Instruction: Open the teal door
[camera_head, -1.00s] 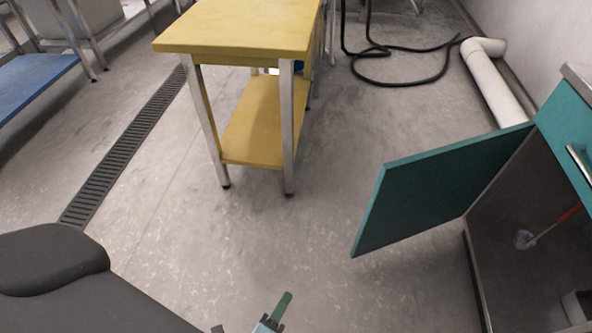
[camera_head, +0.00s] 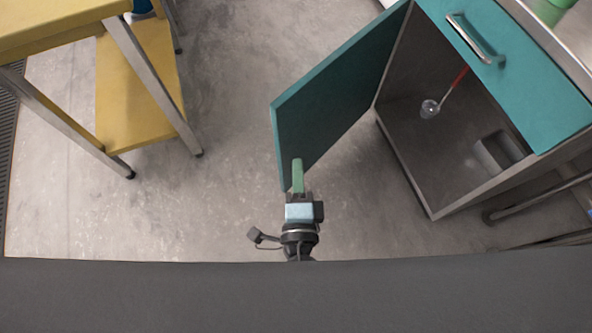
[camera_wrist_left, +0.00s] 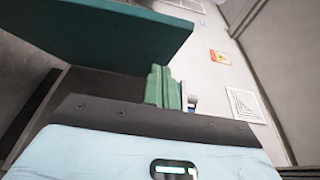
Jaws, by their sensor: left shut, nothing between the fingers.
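The teal door (camera_head: 340,95) stands swung open from the left side of the cabinet (camera_head: 440,130), its inner space exposed. It also shows in the left wrist view (camera_wrist_left: 100,32), above and beyond the fingers. My left gripper (camera_head: 297,176) is shut and empty, with its green fingers together at the lower free edge of the door in the head view. I cannot tell whether they touch the door. The fingers also show in the left wrist view (camera_wrist_left: 163,88). My right gripper is not in view.
A teal drawer front (camera_head: 515,65) with a metal handle (camera_head: 474,38) is above the opening. A red-handled brush (camera_head: 432,106) and a grey container (camera_head: 498,152) are inside. A yellow table (camera_head: 135,90) stands left. Bare floor (camera_head: 225,130) lies between.

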